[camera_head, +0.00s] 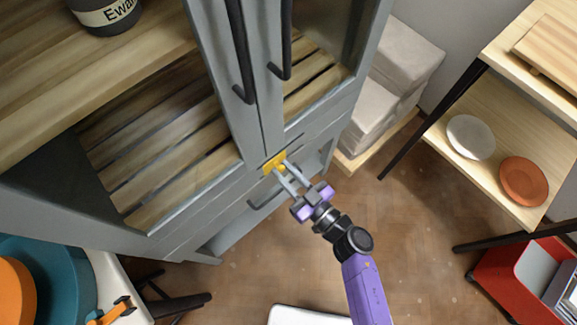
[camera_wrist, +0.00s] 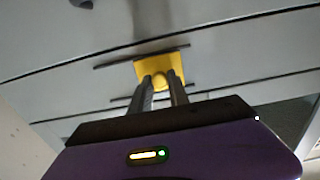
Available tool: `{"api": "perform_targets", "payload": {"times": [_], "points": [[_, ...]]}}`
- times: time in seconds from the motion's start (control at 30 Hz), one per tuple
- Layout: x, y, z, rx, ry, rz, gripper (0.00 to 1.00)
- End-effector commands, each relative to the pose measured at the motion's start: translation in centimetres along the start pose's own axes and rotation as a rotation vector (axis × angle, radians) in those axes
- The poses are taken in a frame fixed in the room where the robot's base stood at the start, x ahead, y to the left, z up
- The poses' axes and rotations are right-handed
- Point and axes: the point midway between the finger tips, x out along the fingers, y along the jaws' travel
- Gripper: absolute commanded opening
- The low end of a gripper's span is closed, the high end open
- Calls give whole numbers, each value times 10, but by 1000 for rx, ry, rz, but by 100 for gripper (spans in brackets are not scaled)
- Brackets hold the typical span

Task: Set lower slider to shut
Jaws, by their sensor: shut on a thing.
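The lower slider is a small yellow piece (camera_head: 274,162) on the front of the grey cabinet (camera_head: 201,195), just below the glazed doors. It sits by a dark slot in the panel. In the wrist view the yellow slider (camera_wrist: 174,63) shows as a square plate with a rounded knob, and dark slot lines run beside it. My gripper (camera_head: 280,168) reaches the slider from the lower right. In the wrist view my gripper's fingers (camera_wrist: 163,88) are closed on its knob. Whether the slider stands at its shut end cannot be told.
Two black door handles (camera_head: 242,80) hang above the slider. A drawer handle (camera_head: 262,201) lies below it. Grey-white blocks (camera_head: 400,65) stand right of the cabinet. A shelf with a white plate (camera_head: 470,137) and an orange plate (camera_head: 523,181) is farther right. Brown floor is open below.

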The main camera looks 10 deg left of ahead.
Motion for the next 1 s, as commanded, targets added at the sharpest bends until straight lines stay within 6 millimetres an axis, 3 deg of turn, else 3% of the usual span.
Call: {"api": "perform_targets", "payload": {"times": [0.07, 0.1, 0.17, 0.57, 1.0], "points": [[0, -6, 0, 2, 2, -14, 0], [0, -6, 0, 2, 2, -15, 29], [0, -6, 0, 2, 2, -14, 41], [-6, -4, 0, 3, 0, -9, 42], [-69, -4, 1, 2, 0, -10, 42]]}}
